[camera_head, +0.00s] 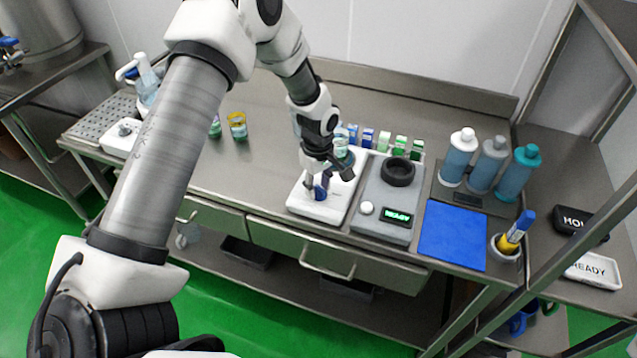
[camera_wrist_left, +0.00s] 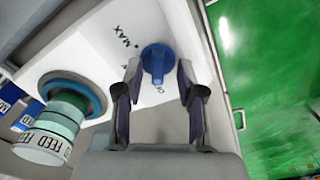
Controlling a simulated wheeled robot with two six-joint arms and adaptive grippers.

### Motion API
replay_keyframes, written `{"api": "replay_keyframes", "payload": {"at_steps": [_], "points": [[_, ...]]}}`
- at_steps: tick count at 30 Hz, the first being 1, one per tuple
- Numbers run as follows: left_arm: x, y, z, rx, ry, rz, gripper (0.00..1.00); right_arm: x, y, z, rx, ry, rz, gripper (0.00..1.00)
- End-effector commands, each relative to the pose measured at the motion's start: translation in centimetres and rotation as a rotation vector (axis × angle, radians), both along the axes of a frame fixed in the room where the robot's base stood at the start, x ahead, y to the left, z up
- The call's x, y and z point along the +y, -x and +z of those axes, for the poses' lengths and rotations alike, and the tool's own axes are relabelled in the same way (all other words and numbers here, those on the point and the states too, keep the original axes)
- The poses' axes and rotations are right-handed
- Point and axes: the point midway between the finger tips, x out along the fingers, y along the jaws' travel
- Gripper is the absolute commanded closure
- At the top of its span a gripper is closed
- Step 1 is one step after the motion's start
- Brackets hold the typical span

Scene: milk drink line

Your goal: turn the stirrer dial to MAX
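The white stirrer (camera_head: 322,207) stands at the front of the steel bench, in the middle of the head view. Its blue dial (camera_wrist_left: 158,60) is in the upper middle of the left wrist view, with the MAX print (camera_wrist_left: 129,33) up and to its left. My left gripper (camera_wrist_left: 160,72) points down at the dial, with one finger on each side of it. The fingers are apart, and I see no clear contact. Which mark the dial points to is unclear. In the head view my gripper (camera_head: 322,183) partly hides the dial. My right gripper is out of view.
A beaker with green liquid (camera_wrist_left: 62,125) stands on the stirrer's plate. A grey scale (camera_head: 385,205) reading READY is just right of the stirrer, then a blue mat (camera_head: 453,236) and several bottles (camera_head: 487,165). Small cartons (camera_head: 384,141) stand behind.

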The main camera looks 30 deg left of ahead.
Motion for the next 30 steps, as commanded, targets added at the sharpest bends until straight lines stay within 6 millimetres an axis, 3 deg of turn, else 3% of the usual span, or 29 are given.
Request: {"api": "replay_keyframes", "payload": {"at_steps": [3,7,20,30], "points": [[0.01,-0.01,-0.02,0.0,0.0,0.0,0.61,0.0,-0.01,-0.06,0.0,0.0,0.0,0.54],[0.0,-0.01,-0.01,0.0,0.0,-0.001,1.0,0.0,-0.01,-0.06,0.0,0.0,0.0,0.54],[-0.01,-0.05,0.11,-0.001,0.0,-0.025,1.0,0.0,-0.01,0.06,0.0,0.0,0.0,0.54],[-0.05,-0.21,0.24,-0.002,-0.001,-0.2,1.0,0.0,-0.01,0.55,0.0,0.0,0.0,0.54]]}}
